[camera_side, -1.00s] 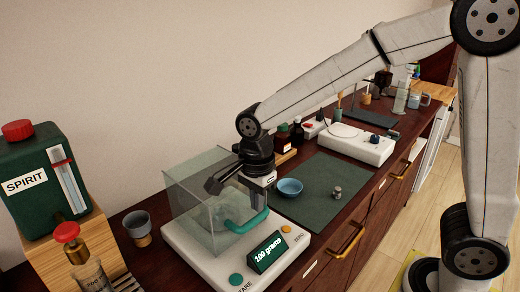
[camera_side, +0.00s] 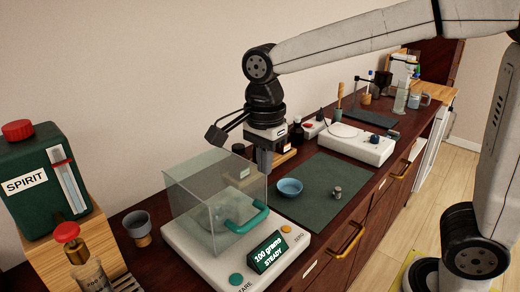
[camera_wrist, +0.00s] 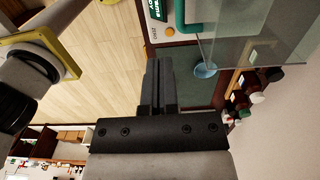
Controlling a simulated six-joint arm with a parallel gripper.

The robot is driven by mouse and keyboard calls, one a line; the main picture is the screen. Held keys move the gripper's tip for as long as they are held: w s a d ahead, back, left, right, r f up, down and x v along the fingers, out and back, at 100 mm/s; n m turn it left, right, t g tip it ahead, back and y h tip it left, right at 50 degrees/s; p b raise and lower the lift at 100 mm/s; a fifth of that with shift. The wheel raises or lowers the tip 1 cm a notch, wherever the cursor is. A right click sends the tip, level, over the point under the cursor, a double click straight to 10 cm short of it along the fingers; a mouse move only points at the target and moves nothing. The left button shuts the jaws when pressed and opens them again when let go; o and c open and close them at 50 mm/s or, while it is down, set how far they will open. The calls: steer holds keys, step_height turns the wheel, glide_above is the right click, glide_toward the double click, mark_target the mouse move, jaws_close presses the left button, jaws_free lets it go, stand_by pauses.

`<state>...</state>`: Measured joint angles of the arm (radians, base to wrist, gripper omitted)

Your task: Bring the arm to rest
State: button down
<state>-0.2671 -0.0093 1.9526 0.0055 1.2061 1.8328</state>
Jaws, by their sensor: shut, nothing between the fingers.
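My gripper (camera_side: 264,172) points down in the side view, just above and behind the right side of the balance's glass cover. Its fingers are shut with nothing between them. In the wrist view the shut fingers of my gripper (camera_wrist: 158,85) lie side by side. The balance (camera_side: 205,262) is white with a clear box (camera_side: 205,195) that has a green handle (camera_side: 247,220). Its display (camera_side: 268,252) reads "100 grams STEADY". I cannot tell whether the fingers clear the box's top edge.
A blue bowl (camera_side: 289,189) and a small metal weight (camera_side: 336,193) stand on the dark green mat (camera_side: 318,215). A green SPIRIT container (camera_side: 40,180) and a grey cup (camera_side: 137,223) are at the left. A white hotplate-like device (camera_side: 350,145) and bottles stand behind.

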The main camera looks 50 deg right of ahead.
steer(key=s+d+f+n+t, duration=0.1)
steer(key=s+d+f+n, duration=0.2)
steer(key=f+n, duration=0.5)
steer(key=s+d+f+n+t, duration=0.1)
steer(key=s+d+f+n, duration=0.2)
steer(key=d+f+n, duration=0.3)
step_height(320, 180, down, 3)
steer(key=n, duration=0.4)
steer(key=shift+d+t, duration=0.2)
steer(key=shift+t, duration=0.2)
